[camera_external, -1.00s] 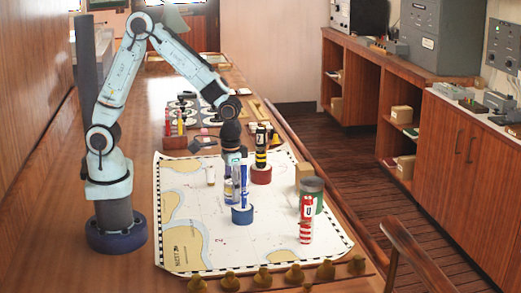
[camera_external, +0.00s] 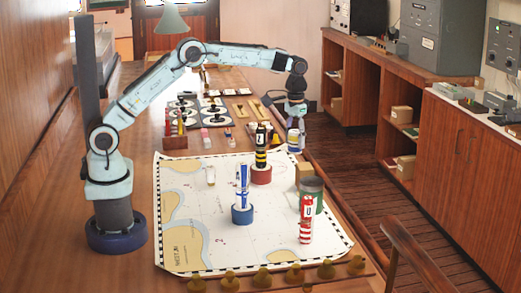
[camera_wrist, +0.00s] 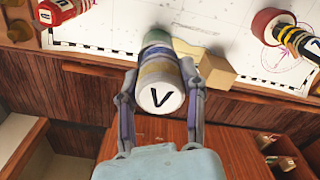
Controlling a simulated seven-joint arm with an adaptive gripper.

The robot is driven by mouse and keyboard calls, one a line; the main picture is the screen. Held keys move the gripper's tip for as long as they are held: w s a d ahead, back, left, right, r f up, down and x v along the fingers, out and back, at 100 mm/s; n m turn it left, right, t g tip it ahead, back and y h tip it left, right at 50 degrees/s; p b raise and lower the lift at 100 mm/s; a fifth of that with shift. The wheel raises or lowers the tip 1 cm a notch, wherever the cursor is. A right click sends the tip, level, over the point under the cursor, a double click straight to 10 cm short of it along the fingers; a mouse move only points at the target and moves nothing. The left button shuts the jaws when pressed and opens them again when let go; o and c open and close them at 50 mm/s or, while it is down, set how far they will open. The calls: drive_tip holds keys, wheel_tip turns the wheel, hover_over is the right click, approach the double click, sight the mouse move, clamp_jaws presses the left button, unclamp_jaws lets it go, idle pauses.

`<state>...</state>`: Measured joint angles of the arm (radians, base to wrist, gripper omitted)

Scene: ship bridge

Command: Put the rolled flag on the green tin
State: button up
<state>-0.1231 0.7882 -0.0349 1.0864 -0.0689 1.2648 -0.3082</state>
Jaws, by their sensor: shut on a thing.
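My gripper (camera_external: 296,116) is shut on a rolled flag (camera_external: 294,142) with blue, yellow and white bands, held raised at the chart's right edge. In the wrist view, the flag's white end (camera_wrist: 161,99) with a black "V" faces the camera between the two fingers. The green tin (camera_external: 318,204) stands on the chart's right side, nearer the external camera than the held flag. In the wrist view, the tin (camera_wrist: 157,36) shows only partly, behind the held flag. The flag appears apart from the tin, though the wrist view overlaps them.
A red-and-white roll (camera_external: 306,232) stands in front of the tin. A cardboard block (camera_external: 303,171) is close behind it. A blue-and-white roll (camera_external: 242,180) and a black-and-yellow roll (camera_external: 261,158) stand in rings. Brass weights (camera_external: 262,277) line the front edge.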

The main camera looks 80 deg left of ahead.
hover_over(312, 181)
wheel_tip(312, 181, down, 6)
drive_tip(key=shift+f, duration=1.6)
drive_tip(key=o, duration=1)
drive_tip(key=shift+f, duration=0.1)
